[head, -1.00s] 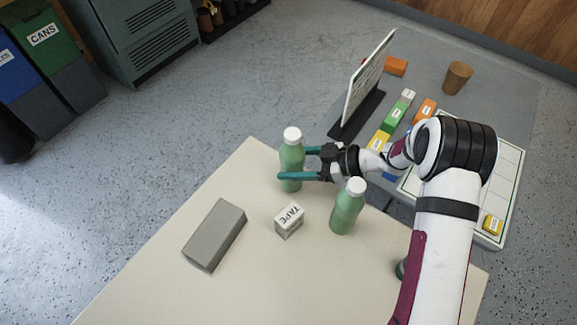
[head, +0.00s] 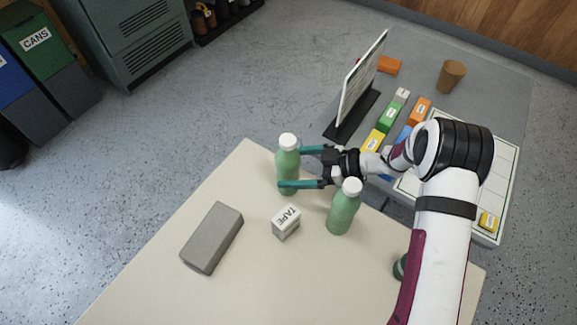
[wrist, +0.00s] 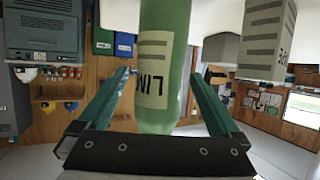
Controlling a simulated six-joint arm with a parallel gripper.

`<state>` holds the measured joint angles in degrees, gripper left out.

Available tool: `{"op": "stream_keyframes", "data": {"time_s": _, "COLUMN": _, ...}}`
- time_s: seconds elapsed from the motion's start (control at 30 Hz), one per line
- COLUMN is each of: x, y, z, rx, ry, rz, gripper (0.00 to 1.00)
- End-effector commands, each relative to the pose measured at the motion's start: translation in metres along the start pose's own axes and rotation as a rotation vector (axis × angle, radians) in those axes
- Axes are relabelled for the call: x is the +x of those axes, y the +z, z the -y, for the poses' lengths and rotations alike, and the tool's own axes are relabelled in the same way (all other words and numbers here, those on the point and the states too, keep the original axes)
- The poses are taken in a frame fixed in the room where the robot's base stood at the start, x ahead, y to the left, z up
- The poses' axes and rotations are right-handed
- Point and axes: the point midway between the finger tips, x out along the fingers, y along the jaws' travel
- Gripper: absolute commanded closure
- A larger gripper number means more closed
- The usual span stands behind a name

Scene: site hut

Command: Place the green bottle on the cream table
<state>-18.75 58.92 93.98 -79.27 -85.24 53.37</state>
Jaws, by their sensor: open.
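A green bottle (head: 288,166) with a white cap stands upright on the cream table (head: 150,270), close to its far corner. My gripper (head: 290,168) is open, with one teal finger on each side of this bottle. In the wrist view the bottle (wrist: 165,60), with a cream label, shows between the spread fingers (wrist: 163,85), with visible gaps beside it. A second green bottle (head: 342,212) with a white cap stands upright on the same table, nearer and to the right, close to my gripper's wrist.
A white tape box (head: 286,222) and a grey block (head: 212,238) stand on the cream table. A dark green item (head: 400,267) is partly hidden behind my arm. A grey table (head: 510,90) behind holds a sign, coloured blocks and a brown cup (head: 451,76). The table's left front is clear.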

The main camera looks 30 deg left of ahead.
Motion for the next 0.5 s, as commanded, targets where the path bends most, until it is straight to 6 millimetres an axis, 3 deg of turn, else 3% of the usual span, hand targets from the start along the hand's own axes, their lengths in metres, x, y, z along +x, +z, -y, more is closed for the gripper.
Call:
{"op": "stream_keyframes", "data": {"time_s": 0.07, "x": -0.021, "y": 0.000, "z": -0.001, "rx": 0.000, "ry": 0.006, "rz": 0.000, "gripper": 0.01}}
{"op": "stream_keyframes", "data": {"time_s": 0.2, "x": -0.033, "y": -0.037, "z": -0.001, "rx": -0.005, "ry": 0.002, "rz": 0.001, "gripper": 0.01}}
{"op": "stream_keyframes", "data": {"time_s": 0.3, "x": -0.040, "y": -0.054, "z": 0.000, "rx": -0.003, "ry": 0.002, "rz": 0.000, "gripper": 0.01}}
{"op": "stream_keyframes", "data": {"time_s": 0.5, "x": -0.044, "y": -0.065, "z": 0.000, "rx": 0.001, "ry": 0.001, "rz": 0.000, "gripper": 0.01}}
